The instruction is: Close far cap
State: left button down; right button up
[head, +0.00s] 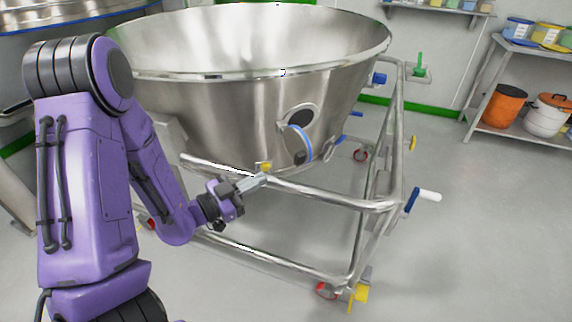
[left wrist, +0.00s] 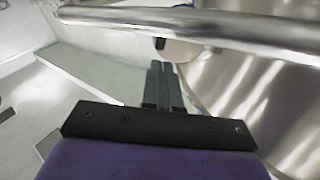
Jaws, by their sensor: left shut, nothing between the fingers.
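A large steel bowl (head: 225,110) stands in a tubular frame. On its right side is a dark round port (head: 301,116). A round cap with a blue rim (head: 298,143) hangs open just below the port, swung away from it. A blue fitting (head: 378,79) sits farther back on the bowl's right side; I cannot tell whether it belongs to another cap. My left gripper (head: 262,180) is shut and empty, by the frame's front rail, lower left of the cap and apart from it. In the left wrist view its fingers (left wrist: 165,72) are together. My right gripper is out of view.
The frame's steel rail (head: 330,199) runs close to my left gripper and crosses the left wrist view (left wrist: 200,22). A white-handled lever (head: 428,195) sticks out right. Shelves with an orange bucket (head: 503,106) stand far right. The floor right of the frame is clear.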

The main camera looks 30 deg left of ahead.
aim_at(297, 161)
pick_arm(q)
jog(key=x, duration=0.9)
jog(key=shift+w+p, duration=0.15)
jog(key=shift+p, duration=0.2)
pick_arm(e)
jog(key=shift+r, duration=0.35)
pick_arm(q)
jog(key=shift+d, duration=0.1)
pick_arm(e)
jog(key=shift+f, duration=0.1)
